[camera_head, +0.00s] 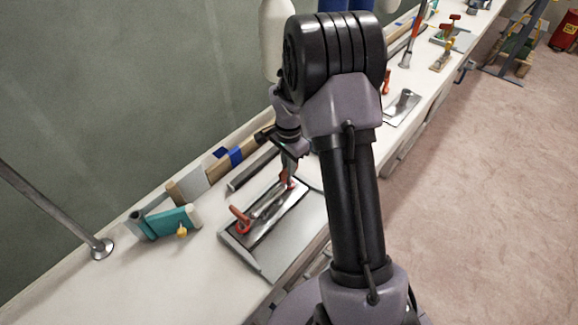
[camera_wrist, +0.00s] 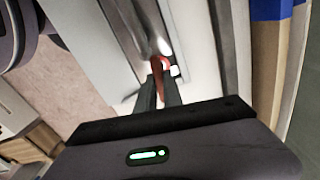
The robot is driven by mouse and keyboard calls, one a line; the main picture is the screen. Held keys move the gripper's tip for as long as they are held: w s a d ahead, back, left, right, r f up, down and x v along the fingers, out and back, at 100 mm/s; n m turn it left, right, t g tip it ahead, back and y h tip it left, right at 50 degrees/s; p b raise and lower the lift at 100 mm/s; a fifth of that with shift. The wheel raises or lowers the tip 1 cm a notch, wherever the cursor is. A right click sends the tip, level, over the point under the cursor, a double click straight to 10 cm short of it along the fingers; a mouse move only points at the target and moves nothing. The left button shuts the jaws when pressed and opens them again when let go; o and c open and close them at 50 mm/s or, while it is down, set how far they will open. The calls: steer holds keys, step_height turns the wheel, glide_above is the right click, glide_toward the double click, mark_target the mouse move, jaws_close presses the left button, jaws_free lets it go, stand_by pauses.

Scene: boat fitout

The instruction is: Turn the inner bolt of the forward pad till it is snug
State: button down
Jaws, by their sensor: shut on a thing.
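My gripper (camera_head: 288,172) reaches down over the bench at the far end of a grey tray-like base (camera_head: 286,245) with a shiny metal plate (camera_head: 263,231). A red-handled metal piece (camera_head: 241,220) lies along the plate, its red loop at the near left end. In the wrist view my gripper (camera_wrist: 159,90) is shut on a small red piece (camera_wrist: 157,68) beside shiny metal. Whether this red piece belongs to the same tool I cannot tell. I cannot make out a bolt head or tell which part is the forward pad.
A teal block with a yellow knob (camera_head: 176,222) and a metal post (camera_head: 101,246) stand on the white bench (camera_head: 190,270) at left. Wooden lengths with blue tape (camera_head: 235,156) lie by the wall. Another metal plate (camera_head: 402,106) lies farther along.

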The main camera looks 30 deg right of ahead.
steer(key=shift+w+r, duration=0.1)
stand_by(0.3)
steer(key=c, duration=1.5)
jaws_free()
step_height(320, 180, up, 17)
steer(key=p, duration=0.6)
steer(key=shift+r+p, duration=0.2)
steer(key=shift+p, duration=0.1)
